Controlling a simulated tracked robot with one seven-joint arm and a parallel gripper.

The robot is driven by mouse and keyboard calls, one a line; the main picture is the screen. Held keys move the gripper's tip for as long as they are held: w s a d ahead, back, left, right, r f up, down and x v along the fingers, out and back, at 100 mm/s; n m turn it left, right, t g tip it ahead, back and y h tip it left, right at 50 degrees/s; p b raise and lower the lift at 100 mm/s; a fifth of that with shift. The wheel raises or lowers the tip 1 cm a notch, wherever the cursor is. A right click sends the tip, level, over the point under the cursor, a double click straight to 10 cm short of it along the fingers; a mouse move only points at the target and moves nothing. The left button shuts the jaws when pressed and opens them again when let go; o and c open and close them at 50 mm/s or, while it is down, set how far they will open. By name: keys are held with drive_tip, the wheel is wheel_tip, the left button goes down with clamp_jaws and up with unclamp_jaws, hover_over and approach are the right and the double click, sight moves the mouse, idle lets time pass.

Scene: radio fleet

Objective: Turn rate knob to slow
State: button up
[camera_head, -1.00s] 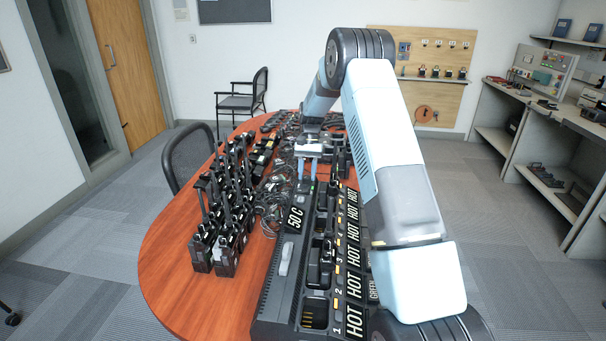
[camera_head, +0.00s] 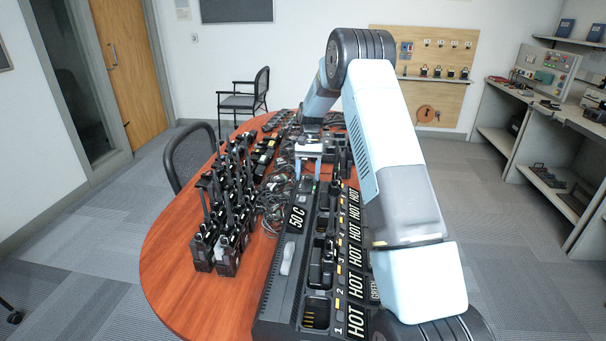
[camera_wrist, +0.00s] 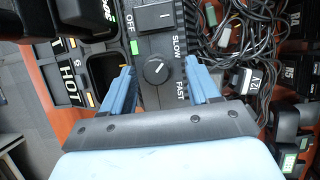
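The rate knob (camera_wrist: 157,71) is a round dark dial with a pale pointer mark, on the charger's grey panel in the wrist view. SLOW is printed to its upper right and FAST to its lower right. The mark appears slanted, its end towards the upper right; I cannot tell its exact setting. My gripper (camera_wrist: 160,90) is open, with one blue finger left of the knob and one right of it. No contact with the knob shows. In the head view my gripper (camera_head: 308,172) hangs over the far end of the long black charger (camera_head: 285,285); the knob cannot be made out there.
An OFF-marked rocker switch (camera_wrist: 154,17) and a green light (camera_wrist: 136,47) sit close to the knob. Tangled cables (camera_wrist: 240,35) lie beside the charger. Several handheld radios (camera_head: 228,225) stand left of it on the wooden table (camera_head: 175,260).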

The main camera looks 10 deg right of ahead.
drive_tip(key=shift+d, duration=0.1)
drive_tip(key=v, duration=1.3)
drive_tip(key=shift+w+r, duration=0.2)
drive_tip(key=shift+r, duration=0.1)
drive_tip(key=s+a+r+n+t+h, duration=0.1)
drive_tip(key=s+r+t, duration=0.1)
drive_tip(key=s+r, duration=0.85)
drive_tip(key=s+a+r+n+t, duration=0.1)
drive_tip(key=s+a+r+t, duration=0.15)
drive_tip(key=s+r, duration=0.85)
drive_tip(key=s+f+n+t, duration=0.1)
drive_tip(key=s+f+t, duration=0.1)
drive_tip(key=s, duration=1.3)
drive_tip(key=s+f+n+t, duration=0.1)
drive_tip(key=s+f+t, duration=0.2)
drive_tip(key=s, duration=1.1)
drive_tip(key=shift+s+f+h, duration=0.3)
drive_tip(key=shift+s+h, duration=0.1)
